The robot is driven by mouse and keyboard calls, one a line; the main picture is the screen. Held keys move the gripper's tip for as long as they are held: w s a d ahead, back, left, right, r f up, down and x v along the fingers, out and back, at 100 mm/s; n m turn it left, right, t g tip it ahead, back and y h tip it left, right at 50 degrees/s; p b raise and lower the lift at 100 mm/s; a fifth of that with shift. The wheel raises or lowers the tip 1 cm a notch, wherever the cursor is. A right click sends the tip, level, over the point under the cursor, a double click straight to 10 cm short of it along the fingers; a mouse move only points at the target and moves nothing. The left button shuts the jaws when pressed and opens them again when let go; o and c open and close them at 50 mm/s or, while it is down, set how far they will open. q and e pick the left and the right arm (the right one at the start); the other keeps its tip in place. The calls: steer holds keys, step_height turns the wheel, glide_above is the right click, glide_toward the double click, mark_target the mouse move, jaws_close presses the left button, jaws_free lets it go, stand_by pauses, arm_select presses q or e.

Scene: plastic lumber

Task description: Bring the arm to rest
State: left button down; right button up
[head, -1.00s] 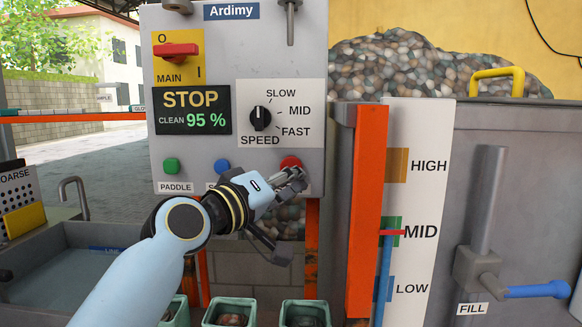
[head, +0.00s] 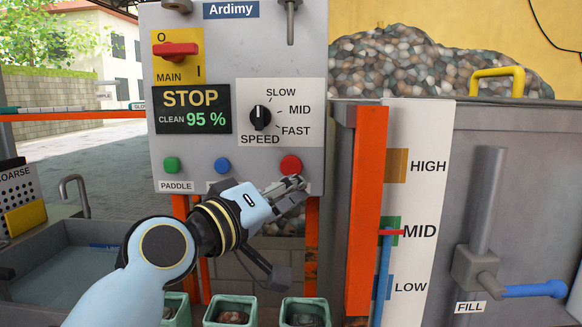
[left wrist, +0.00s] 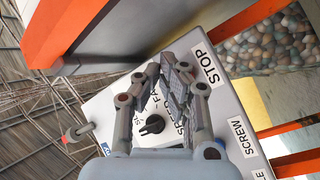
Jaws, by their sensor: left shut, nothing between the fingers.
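My left arm comes in from the lower left of the head view. My left gripper (head: 296,184) is shut and empty, just below the red button (head: 291,165) on the grey control panel (head: 225,60). The red button shows whole, and the gripper looks apart from it. The gripper hides the label under the red button and most of the one under the blue button (head: 222,166). In the left wrist view the closed fingers (left wrist: 180,75) stand in front of the panel, beside the STOP label (left wrist: 208,66). My right gripper is in neither view.
The panel display (head: 192,109) reads STOP, clean 95 %. The speed knob (head: 260,117) and red main switch (head: 176,49) sit above the buttons. An orange post (head: 365,210) and level gauge (head: 415,135) stand right. Green bins (head: 230,303) stand below; a grey basin (head: 60,270) lies left.

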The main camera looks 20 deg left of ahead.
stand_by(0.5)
arm_select(q)
steer(key=s+f+m+g+y, duration=0.1)
steer(key=s+f+m+g, duration=0.2)
steer(key=s+f+g, duration=0.5)
steer(key=s+a+f+m+g+y, duration=0.1)
steer(key=s+a+f+g+y, duration=0.1)
steer(key=s+a+f, duration=0.45)
steer(key=s+a+f+m+g+y, duration=0.2)
steer(key=s+f+y, duration=0.15)
steer(key=s, duration=0.55)
steer(key=s+a+f+m+g+y, duration=0.1)
steer(key=s+a+f+g, duration=0.1)
steer(key=s+a+f, duration=0.45)
step_height(320, 180, down, 23)
steer(key=s+g, duration=0.1)
steer(key=s, duration=0.2)
steer(key=s+f+g, duration=0.1)
steer(key=s+f, duration=1.6)
steer(key=s, duration=0.1)
steer(key=shift+s+a+n+g, duration=0.15)
steer(key=shift+a+n+g, duration=0.1)
steer(key=shift+n+g, duration=0.15)
